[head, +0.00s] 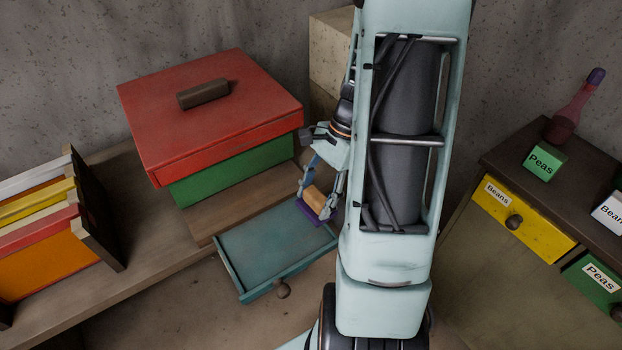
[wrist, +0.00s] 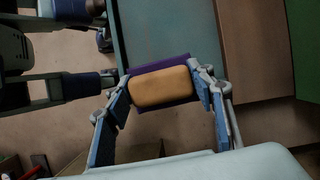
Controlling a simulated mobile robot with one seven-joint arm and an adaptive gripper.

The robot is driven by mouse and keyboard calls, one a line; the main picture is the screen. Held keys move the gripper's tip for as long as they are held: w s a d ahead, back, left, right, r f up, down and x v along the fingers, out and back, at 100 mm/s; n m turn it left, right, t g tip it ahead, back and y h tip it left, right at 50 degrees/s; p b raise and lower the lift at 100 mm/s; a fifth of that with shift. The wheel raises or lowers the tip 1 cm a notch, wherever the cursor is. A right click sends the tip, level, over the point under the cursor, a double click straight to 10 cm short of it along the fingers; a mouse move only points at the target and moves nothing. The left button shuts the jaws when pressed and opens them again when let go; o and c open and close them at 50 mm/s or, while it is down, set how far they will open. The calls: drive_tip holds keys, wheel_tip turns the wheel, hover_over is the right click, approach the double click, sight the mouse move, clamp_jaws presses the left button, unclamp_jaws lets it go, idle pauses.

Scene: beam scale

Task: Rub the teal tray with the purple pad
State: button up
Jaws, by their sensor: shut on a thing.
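The teal tray (head: 258,243) is a shallow drawer-like tray with a round brown knob, in front of the red and green box. It also shows in the wrist view (wrist: 160,30). The purple pad (head: 308,224) has an orange block-shaped handle (head: 314,200) on top. My gripper (head: 322,197) is shut on this handle, with one finger on each side in the wrist view (wrist: 163,90). The pad (wrist: 176,58) is at the tray's right end in the head view, over or on it. I cannot tell whether it touches the surface. My arm hides part of the tray's right side.
A green box (head: 230,172) with a red lid (head: 212,115) stands behind the tray. A rack of books (head: 40,225) is at the left. At the right, a cabinet has a yellow drawer (head: 540,232), a green Peas block (head: 545,160) and a bottle (head: 575,105).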

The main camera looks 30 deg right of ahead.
drive_tip(key=shift+r+p, duration=0.6)
drive_tip(key=shift+r, duration=0.45)
